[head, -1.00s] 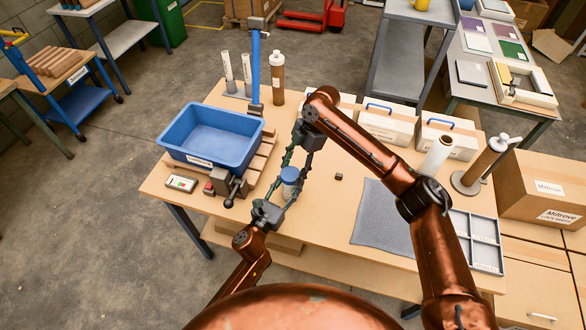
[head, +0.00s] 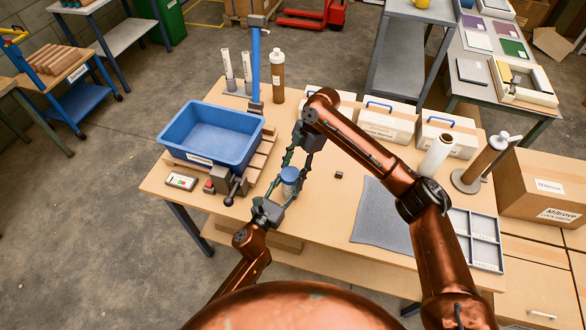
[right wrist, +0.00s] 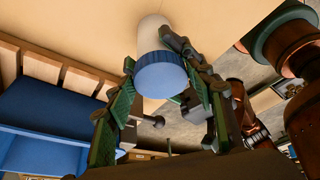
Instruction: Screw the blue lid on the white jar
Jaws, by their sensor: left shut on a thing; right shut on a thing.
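The white jar (head: 287,189) is upright at the front middle of the workbench, and shows in the right wrist view (right wrist: 152,37). The blue lid (head: 289,174) sits on top of it, level as far as I can see, and is large in the right wrist view (right wrist: 160,76). How far it is threaded cannot be told. My left gripper (head: 285,193) comes from the front and is shut on the jar body. My right gripper (head: 292,171) comes from behind and above, its green-padded fingers shut on the lid. The fingers hide parts of both.
A blue bin (head: 212,135) on a wooden pallet stands left of my grippers, with a small press-like fixture (head: 222,183) at its front. A small dark block (head: 339,175) and a grey mat (head: 382,219) lie to the right. White boxes (head: 388,128) line the back.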

